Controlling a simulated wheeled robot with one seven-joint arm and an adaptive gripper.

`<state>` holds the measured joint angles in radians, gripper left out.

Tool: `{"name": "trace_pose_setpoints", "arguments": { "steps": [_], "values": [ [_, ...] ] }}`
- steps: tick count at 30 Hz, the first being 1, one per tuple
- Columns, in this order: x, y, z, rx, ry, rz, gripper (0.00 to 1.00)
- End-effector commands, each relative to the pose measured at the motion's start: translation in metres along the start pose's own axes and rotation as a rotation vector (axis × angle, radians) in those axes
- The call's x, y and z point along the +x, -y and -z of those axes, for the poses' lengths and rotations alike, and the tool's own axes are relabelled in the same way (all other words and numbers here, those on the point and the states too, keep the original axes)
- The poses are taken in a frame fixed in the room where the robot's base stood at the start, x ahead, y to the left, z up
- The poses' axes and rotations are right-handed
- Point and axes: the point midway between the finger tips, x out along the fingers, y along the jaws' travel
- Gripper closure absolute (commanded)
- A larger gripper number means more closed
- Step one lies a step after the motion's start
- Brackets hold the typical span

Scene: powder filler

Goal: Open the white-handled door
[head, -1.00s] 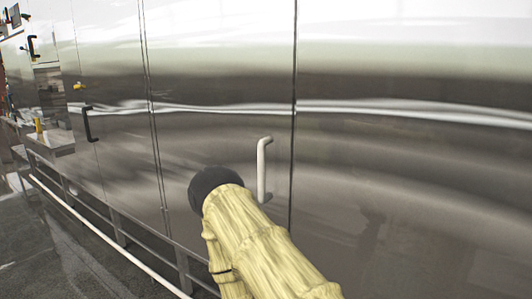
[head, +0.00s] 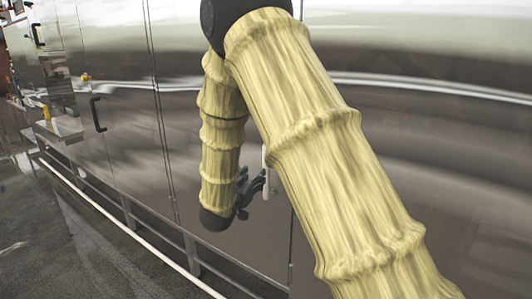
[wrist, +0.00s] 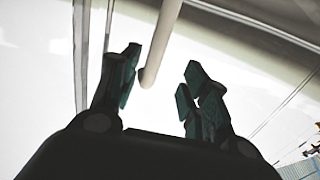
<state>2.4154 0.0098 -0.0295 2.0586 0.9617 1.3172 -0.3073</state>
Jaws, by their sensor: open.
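The white handle (head: 267,172) is on a shiny steel door (head: 230,245). In the head view my arm covers much of it. My gripper (head: 256,186) is at the handle's left side in the head view. In the wrist view the handle (wrist: 158,50) runs down from the top as a pale bar, and its end lies between the two dark fingers of my gripper (wrist: 158,88). The fingers are open, with gaps to the bar on both sides. I cannot tell whether any finger touches it.
A black handle (head: 97,114) is on another steel panel to the left. A white rail (head: 130,228) runs low along the front of the machine. The grey floor (head: 50,240) at lower left is clear.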

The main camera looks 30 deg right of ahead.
Motion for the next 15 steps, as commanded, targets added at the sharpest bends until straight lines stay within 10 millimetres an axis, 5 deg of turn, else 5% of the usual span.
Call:
{"name": "trace_pose_setpoints", "arguments": {
  "steps": [4, 15],
  "values": [
    [0.005, -0.002, 0.025, 0.024, -0.030, -0.034, 0.54],
    [0.049, -0.004, 0.030, 0.026, -0.031, -0.037, 0.54]
  ]
}}
